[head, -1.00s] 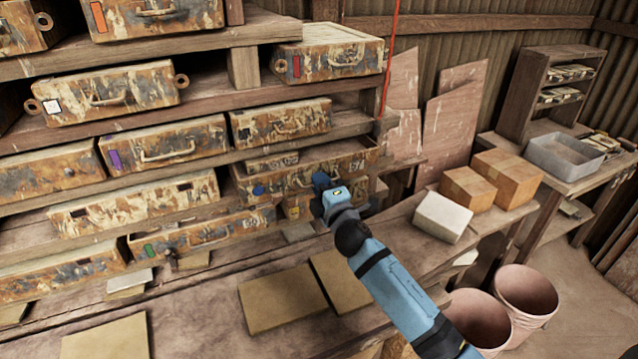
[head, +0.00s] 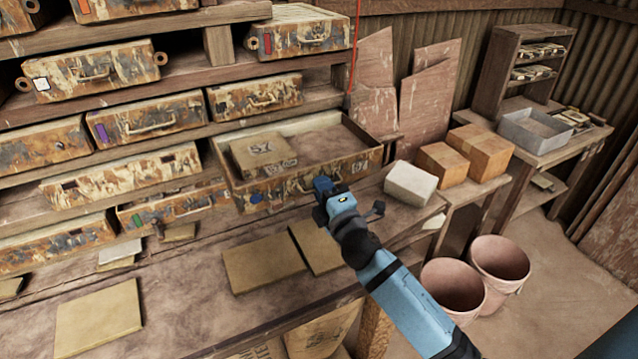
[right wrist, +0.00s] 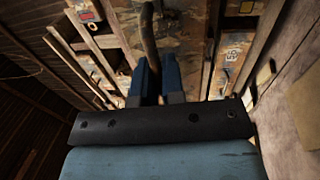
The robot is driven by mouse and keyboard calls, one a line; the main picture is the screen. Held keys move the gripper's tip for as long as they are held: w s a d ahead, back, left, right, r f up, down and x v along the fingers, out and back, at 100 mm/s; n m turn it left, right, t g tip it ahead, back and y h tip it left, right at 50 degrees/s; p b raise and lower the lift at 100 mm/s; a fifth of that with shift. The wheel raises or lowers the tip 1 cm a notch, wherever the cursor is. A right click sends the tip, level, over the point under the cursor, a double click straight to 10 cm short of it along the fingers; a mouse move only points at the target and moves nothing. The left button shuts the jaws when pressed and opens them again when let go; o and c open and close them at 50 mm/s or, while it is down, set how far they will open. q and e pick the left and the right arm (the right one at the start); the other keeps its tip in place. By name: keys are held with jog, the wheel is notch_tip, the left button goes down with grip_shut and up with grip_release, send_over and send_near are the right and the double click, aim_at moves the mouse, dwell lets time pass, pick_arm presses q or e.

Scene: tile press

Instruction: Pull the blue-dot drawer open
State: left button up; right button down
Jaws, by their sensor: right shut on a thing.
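The blue-dot drawer (head: 352,166) stands pulled out from the rack in the head view, its open top showing. Its front is rusty and worn, with a blue dot (head: 256,197) at the left end. A flat tan box (head: 262,156) lies inside at the left. My right gripper (head: 325,186) is at the drawer's front and covers part of it. In the right wrist view its blue fingers (right wrist: 149,82) are shut on the drawer's curved handle (right wrist: 148,35). My left gripper is not in view.
Other rusty drawers, such as the purple-marked one (head: 147,121) and green-marked one (head: 180,205), sit in the rack. A pale block (head: 410,184) and cardboard boxes (head: 480,150) stand to the right. Flat tan tiles (head: 262,262) lie on the bench below. Two pink buckets (head: 500,262) stand on the floor.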

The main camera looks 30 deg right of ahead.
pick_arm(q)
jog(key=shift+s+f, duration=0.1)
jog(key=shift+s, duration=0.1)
pick_arm(e)
jog(key=shift+s+f, duration=0.1)
jog(key=shift+f, duration=0.15)
jog(key=c, duration=1.2)
grip_release()
jog(key=shift+c, duration=0.2)
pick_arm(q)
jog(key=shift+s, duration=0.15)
pick_arm(e)
jog(key=shift+s+r, duration=0.15)
jog(key=shift+r, duration=0.05)
pick_arm(q)
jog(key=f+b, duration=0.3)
jog(key=b, duration=0.1)
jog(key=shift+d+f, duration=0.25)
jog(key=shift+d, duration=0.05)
pick_arm(e)
jog(key=s+f, duration=0.2)
jog(key=s, duration=1.1)
jog(key=shift+s+a+f, duration=0.25)
jog(key=shift+a+f, duration=0.1)
jog(key=shift+a, duration=0.05)
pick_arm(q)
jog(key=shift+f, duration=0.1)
